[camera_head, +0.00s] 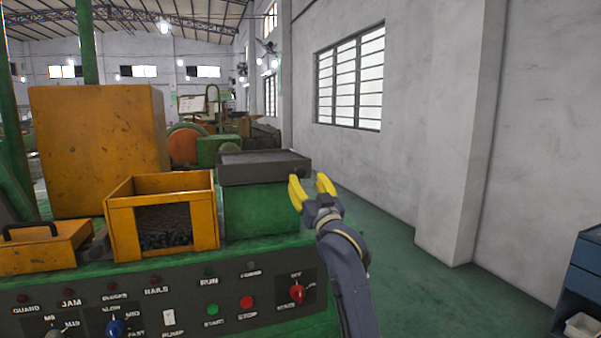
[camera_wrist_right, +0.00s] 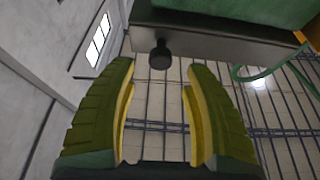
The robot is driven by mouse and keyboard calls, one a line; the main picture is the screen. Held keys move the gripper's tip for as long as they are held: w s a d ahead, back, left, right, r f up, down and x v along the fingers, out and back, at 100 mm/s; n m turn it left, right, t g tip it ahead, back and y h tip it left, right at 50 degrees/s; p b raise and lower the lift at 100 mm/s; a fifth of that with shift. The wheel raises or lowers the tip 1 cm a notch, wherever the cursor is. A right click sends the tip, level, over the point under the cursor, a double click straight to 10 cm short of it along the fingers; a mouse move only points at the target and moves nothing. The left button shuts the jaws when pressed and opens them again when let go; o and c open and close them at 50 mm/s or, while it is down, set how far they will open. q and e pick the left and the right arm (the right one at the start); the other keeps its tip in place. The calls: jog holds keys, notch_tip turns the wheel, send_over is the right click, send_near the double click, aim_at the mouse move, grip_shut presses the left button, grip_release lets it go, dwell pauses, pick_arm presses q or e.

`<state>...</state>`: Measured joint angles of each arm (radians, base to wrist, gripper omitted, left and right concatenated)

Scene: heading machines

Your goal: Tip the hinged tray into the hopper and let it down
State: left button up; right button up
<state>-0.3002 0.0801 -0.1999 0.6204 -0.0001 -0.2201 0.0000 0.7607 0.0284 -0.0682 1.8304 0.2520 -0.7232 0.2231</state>
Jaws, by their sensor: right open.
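The hinged tray (camera_head: 268,172) is dark grey and lies level on a green block. Its top looks dark and textured; I cannot tell what lies in it. The hopper (camera_head: 162,197) is an orange box left of the tray, with dark pieces inside. My right gripper (camera_head: 308,180) is open and empty at the tray's right end. In the right wrist view, the tray (camera_wrist_right: 215,45) crosses the top, and a black knob (camera_wrist_right: 160,55) on its side sits between the open yellow fingertips (camera_wrist_right: 162,72), apart from both. My left gripper is out of view.
A control panel (camera_head: 180,312) with buttons and knobs runs along the front. An orange lid with a black handle (camera_head: 40,245) lies at the left, and a large orange housing (camera_head: 100,140) stands behind. The floor to the right is clear up to a blue cabinet (camera_head: 580,275).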

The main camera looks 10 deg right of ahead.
aim_at(301, 173)
jog(key=shift+x, duration=2.8)
jog(key=shift+o, duration=0.3)
jog(key=shift+w, duration=0.1)
grip_shut()
